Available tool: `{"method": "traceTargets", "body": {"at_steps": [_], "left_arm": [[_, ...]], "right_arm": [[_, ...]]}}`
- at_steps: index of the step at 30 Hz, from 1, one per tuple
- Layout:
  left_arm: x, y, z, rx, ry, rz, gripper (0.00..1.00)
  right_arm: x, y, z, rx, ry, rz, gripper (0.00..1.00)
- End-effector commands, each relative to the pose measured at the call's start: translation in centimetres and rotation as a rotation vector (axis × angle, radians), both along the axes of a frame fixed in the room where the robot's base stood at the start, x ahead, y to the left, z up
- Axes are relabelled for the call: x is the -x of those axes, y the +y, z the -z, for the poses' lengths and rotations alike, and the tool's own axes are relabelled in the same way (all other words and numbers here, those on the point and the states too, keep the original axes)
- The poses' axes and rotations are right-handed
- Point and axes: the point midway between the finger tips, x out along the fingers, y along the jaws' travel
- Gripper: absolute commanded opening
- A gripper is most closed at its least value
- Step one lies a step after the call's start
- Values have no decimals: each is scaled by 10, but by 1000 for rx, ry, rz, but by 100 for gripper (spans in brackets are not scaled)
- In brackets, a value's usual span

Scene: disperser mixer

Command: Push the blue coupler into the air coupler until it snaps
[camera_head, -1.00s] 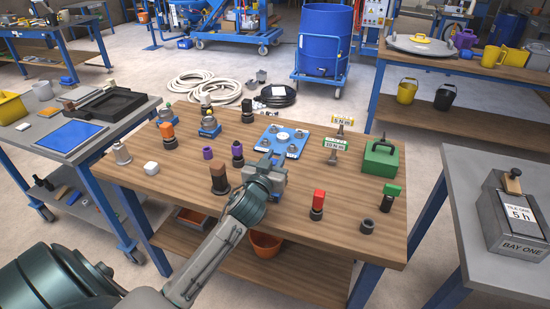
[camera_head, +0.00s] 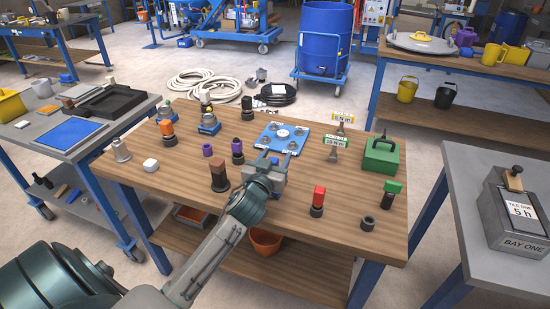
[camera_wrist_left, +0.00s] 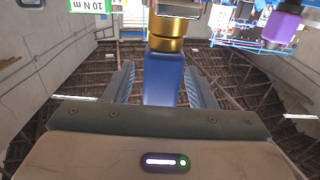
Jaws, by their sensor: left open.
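My left gripper (camera_head: 276,160) is open at the front edge of a blue plate (camera_head: 303,138) on the wooden table. In the left wrist view, a blue coupler (camera_wrist_left: 164,78) with a brass-coloured collar (camera_wrist_left: 166,44) stands between the two open fingers (camera_wrist_left: 160,88), with a gap on each side. In the head view my gripper mostly hides this coupler. The brass collar continues into a wider metal part at the picture's top edge. I cannot tell which fitting is the air coupler or whether the two are fully joined. My right gripper is not in view.
A dark post with a brown top (camera_head: 219,178) stands left of my wrist. A red-topped post (camera_head: 318,200), a green case (camera_head: 381,157) and a torque sign (camera_head: 336,142) stand to the right. Purple-topped fittings (camera_head: 237,147) are left.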

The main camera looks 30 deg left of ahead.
Motion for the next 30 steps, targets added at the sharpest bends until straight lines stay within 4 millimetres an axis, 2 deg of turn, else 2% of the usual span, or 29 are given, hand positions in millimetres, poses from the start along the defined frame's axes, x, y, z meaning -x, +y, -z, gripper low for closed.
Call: {"method": "traceTargets", "body": {"at_steps": [5, 12, 18, 22, 30], "left_arm": [[20, -5, 3, -2, 1, 1, 51], [69, -17, 4, -1, 2, 2, 51], [96, -23, 3, 0, 1, 1, 51], [103, -25, 2, 0, 1, 0, 51], [104, -25, 1, 0, 1, 0, 51]], "right_arm": [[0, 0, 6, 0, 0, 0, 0], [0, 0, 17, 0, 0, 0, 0], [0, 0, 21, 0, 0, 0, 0], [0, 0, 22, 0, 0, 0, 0], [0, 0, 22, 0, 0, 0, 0]]}}
